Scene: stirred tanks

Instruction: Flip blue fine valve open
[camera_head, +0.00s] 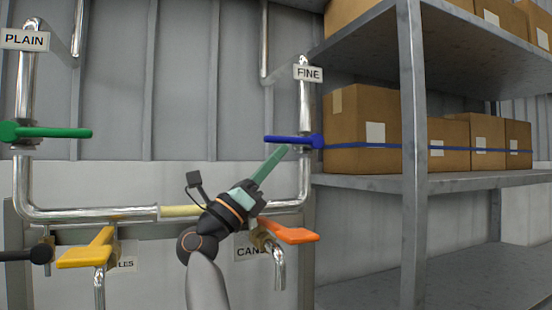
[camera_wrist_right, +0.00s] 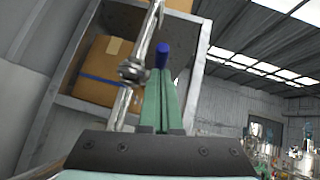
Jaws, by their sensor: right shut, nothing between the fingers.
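The blue valve handle (camera_head: 290,140) is on the vertical chrome pipe under the FINE label (camera_head: 309,73). It lies level across the pipe, its long end pointing left. My right gripper (camera_head: 284,150) is shut and empty, its green fingers pointing up and right, with the tips just below the blue handle. In the right wrist view the end of the blue handle (camera_wrist_right: 162,55) shows just beyond the shut fingertips (camera_wrist_right: 160,72). I cannot tell whether they touch. My left gripper is not in view.
A green handle (camera_head: 55,132) sits level on the PLAIN pipe at left. Yellow (camera_head: 85,255) and orange (camera_head: 290,234) handles are low on the pipework.

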